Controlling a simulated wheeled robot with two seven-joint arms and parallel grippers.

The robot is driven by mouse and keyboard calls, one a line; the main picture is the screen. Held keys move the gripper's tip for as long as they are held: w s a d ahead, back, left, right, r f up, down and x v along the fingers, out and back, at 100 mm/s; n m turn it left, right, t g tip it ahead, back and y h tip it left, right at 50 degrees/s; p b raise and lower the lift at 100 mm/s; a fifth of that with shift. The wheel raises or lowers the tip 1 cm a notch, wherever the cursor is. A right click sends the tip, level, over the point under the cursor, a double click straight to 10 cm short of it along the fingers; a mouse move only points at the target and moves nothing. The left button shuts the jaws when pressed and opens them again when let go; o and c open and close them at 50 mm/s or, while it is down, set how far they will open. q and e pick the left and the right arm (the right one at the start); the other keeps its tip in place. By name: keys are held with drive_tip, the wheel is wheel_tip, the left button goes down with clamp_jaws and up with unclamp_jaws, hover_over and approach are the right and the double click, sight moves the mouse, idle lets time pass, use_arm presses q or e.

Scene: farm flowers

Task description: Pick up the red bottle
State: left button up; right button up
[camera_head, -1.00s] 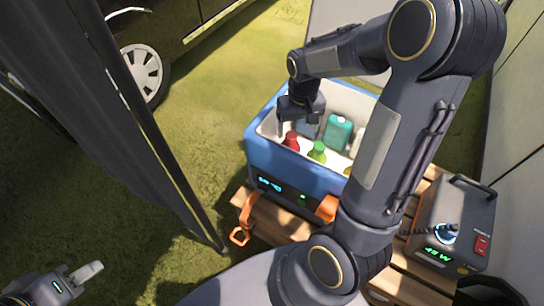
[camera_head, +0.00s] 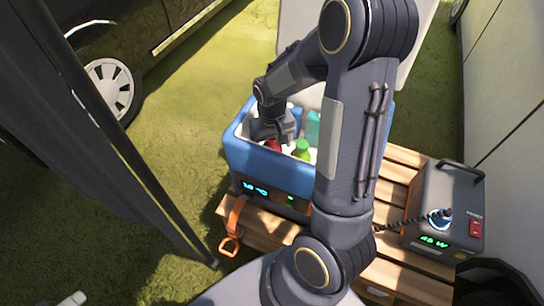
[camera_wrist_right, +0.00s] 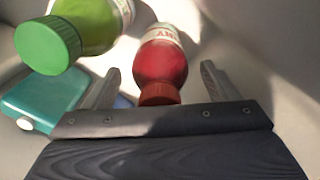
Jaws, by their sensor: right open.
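The red bottle (camera_wrist_right: 162,62) has a red cap and a pale label. It stands inside the blue cooler (camera_head: 262,172), and only a bit of its red top (camera_head: 273,146) shows in the head view. My right gripper (camera_head: 272,136) is down at the cooler's opening, right above the bottle. In the wrist view, the right gripper (camera_wrist_right: 160,84) is open, with its fingers to either side of the red cap. I cannot tell whether they touch it. My left gripper (camera_head: 72,300) shows only as a pale fingertip at the bottom left edge.
A green bottle (camera_wrist_right: 75,32) and a teal container (camera_wrist_right: 42,98) are close beside the red bottle. The cooler's walls surround them. The cooler stands on a slatted wooden table (camera_head: 396,172) with a grey power box (camera_head: 446,212) to the right.

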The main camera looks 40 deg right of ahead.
clamp_jaws()
idle(0.3)
